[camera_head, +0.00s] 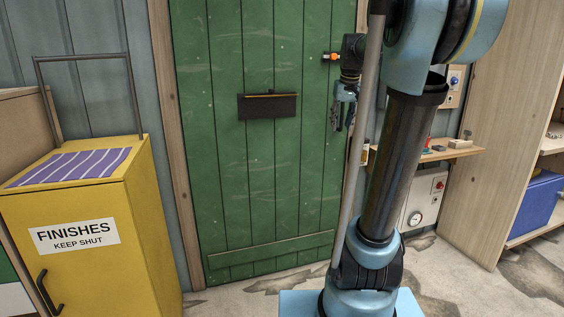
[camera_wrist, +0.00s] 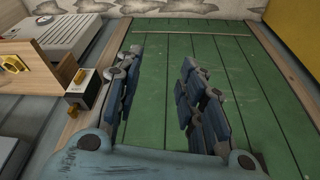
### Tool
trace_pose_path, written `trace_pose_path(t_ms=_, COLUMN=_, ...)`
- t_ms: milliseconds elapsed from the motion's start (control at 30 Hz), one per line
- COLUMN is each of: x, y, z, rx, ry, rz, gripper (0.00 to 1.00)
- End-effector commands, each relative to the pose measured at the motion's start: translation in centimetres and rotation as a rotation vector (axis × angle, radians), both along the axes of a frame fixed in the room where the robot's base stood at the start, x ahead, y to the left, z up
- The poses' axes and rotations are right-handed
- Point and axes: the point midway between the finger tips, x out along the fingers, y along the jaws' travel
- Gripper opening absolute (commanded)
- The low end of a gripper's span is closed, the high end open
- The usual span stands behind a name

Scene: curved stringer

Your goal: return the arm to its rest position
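My gripper (camera_head: 344,108) hangs in front of the green door (camera_head: 270,180) in the head view, to the left of my upright arm link, which hides part of the scene behind it. In the wrist view my gripper (camera_wrist: 160,98) shows two jointed fingers with dark blue pads, spread apart. Nothing is between the pads except the view of the green door planks (camera_wrist: 160,60) beyond. My gripper is open and empty.
A yellow cabinet (camera_head: 150,220) marked FINISHES stands at the left with a striped purple cloth (camera_head: 72,166) on top. A small wooden shelf (camera_head: 440,152) with little items is at the right, above a white box (camera_head: 428,195). A blue bin (camera_head: 534,207) sits far right.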

Motion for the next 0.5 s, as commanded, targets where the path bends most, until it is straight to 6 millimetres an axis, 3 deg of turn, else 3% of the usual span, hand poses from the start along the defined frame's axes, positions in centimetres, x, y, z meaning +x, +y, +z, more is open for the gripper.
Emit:
trace_pose_path(t_ms=100, x=-4.1, y=0.7, z=-2.5, rx=-0.002, ry=0.011, rz=-0.004, gripper=0.36)
trace_pose_path(t_ms=500, x=-16.7, y=2.1, z=-12.5, rx=-0.009, ry=0.05, rz=-0.029, gripper=0.36)
